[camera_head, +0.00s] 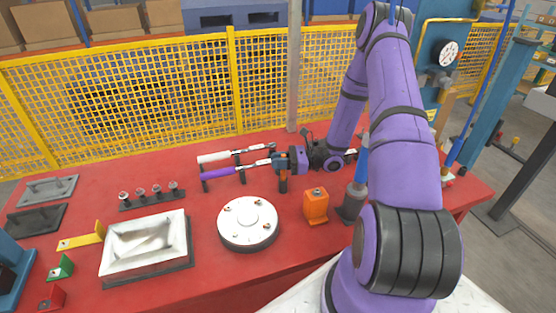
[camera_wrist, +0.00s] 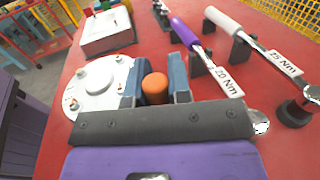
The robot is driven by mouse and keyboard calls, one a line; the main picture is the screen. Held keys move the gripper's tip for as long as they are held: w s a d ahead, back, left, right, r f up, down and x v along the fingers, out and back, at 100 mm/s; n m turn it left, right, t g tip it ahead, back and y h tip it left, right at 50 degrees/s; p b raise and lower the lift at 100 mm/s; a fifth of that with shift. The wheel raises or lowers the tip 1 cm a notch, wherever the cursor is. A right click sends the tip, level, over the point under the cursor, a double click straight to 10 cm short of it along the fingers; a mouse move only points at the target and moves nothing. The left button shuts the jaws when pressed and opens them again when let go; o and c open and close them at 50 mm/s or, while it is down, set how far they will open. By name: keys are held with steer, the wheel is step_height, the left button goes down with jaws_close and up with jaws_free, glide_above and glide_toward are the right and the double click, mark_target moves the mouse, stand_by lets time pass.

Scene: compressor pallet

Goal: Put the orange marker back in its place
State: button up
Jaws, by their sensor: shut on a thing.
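My gripper (camera_head: 284,161) is over the red table, beside the 20 Nm torque wrench with the purple handle (camera_head: 219,172). In the wrist view its two blue-grey fingers (camera_wrist: 157,78) are shut on the orange marker (camera_wrist: 155,86), whose round orange end shows between them. The rest of the marker is mostly hidden by the fingers, and I cannot tell whether it touches the table. The purple handle also shows in the wrist view (camera_wrist: 186,34). I cannot tell which spot is the marker's place.
A white-handled 25 Nm wrench (camera_head: 214,157) lies on stands behind. A round white flange (camera_head: 249,215) and an orange block (camera_head: 316,206) stand in front. A white tray (camera_head: 146,243) and a row of small pegs (camera_head: 152,198) are at left. A yellow fence (camera_head: 130,100) runs behind.

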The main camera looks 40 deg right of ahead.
steer(key=shift+f, duration=0.9)
steer(key=o, duration=0.9)
steer(key=shift+d, duration=0.1)
steer(key=v, duration=1)
steer(key=shift+s+d+f, duration=0.1)
steer(key=shift+s+d, duration=0.15)
